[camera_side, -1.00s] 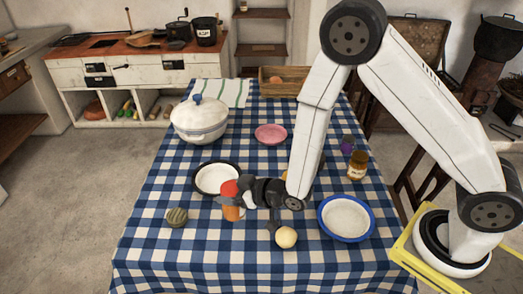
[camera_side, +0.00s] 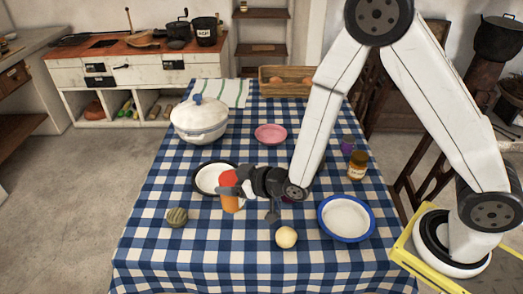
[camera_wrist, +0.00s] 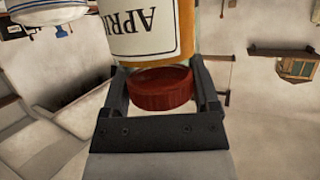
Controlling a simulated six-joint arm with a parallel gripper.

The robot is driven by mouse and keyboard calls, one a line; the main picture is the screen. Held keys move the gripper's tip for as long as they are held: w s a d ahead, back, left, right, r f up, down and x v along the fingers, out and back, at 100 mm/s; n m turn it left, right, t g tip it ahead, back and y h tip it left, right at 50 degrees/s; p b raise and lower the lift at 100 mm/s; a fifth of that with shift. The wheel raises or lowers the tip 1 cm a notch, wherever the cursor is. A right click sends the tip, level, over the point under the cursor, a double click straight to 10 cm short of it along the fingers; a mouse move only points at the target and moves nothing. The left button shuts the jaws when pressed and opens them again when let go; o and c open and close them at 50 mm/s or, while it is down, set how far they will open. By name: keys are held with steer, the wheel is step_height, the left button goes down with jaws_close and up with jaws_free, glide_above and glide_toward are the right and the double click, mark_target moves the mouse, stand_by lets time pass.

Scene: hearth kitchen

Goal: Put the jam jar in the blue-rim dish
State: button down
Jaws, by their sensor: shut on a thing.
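The jam jar (camera_side: 233,203), orange with a red lid, is held in my gripper (camera_side: 240,188). In the wrist view, the jar (camera_wrist: 145,35) sits between the two fingers, with its red lid (camera_wrist: 161,90) toward the palm and an upside-down label reading "APRI". In the side view it appears in front of the black-rim dish; its exact height above the cloth is hard to tell. The blue-rim dish (camera_side: 346,237) is empty, on the checked cloth to the right of my gripper.
A black-rim dish (camera_side: 205,179) lies behind the jar. A round pale item (camera_side: 286,237) and a striped ball (camera_side: 177,217) lie in front. A brown-lidded jar (camera_side: 357,167), a purple item (camera_side: 347,145), a pink plate (camera_side: 271,134) and a white pot (camera_side: 201,122) stand farther back.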

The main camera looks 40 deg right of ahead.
steer(key=shift+r, duration=0.7)
steer(key=shift+w+d+r, duration=0.1)
steer(key=shift+d+r, duration=0.05)
steer(key=shift+r, duration=0.05)
steer(key=s+d+m+g+h, duration=0.1)
steer(key=s+d+m+h, duration=0.2)
steer(key=d+m+h, duration=1.05)
steer(key=s+d+m+g+h, duration=0.5)
steer(key=s+d+m+g, duration=0.45)
steer(key=s+g, duration=0.4)
steer(key=shift+n+t, duration=0.4)
steer(key=shift+t, duration=0.55)
steer(key=shift+s+d+f, duration=0.1)
steer(key=shift+s+f, duration=0.1)
steer(key=shift+f, duration=0.75)
steer(key=shift+s+a+f, duration=0.1)
steer(key=shift+s+f, duration=0.15)
steer(key=shift+f, duration=0.65)
steer(key=shift+s+d+f, duration=0.1)
steer(key=shift+s+f, duration=0.1)
steer(key=shift+f, duration=0.75)
steer(key=shift+f, duration=0.15)
steer(key=shift+f, duration=2.05)
